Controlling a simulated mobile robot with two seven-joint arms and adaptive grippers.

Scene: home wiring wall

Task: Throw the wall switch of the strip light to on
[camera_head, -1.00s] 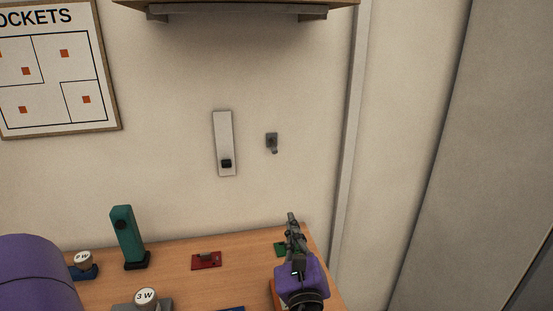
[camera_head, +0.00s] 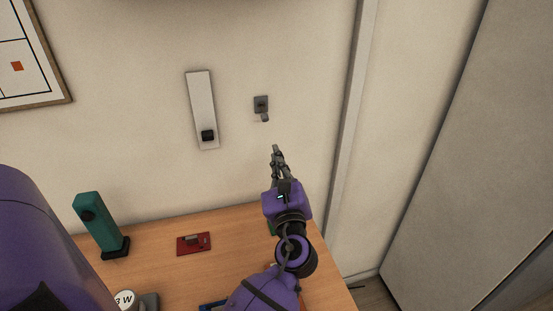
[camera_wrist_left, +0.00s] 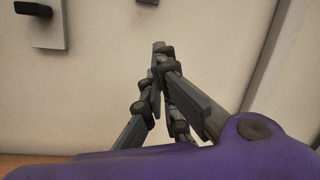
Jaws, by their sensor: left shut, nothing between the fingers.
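On the wall is a small dark grey plate (camera_head: 261,103) with a short lever (camera_head: 265,117) that points down and outward. Left of it is a tall pale plate (camera_head: 201,95) with a black block (camera_head: 208,136) near its lower end. I cannot tell from their looks which one belongs to the strip light. My left gripper (camera_head: 277,150) is shut and empty, pointing up, a little below and right of the lever. In the left wrist view, the shut fingertips (camera_wrist_left: 158,46) are below the lever (camera_wrist_left: 148,2), which is cut by the top edge, and appear apart from it.
A wooden bench (camera_head: 170,275) runs along the wall below. A framed chart (camera_head: 25,60) hangs at upper left. A vertical wall trim (camera_head: 352,110) is at right.

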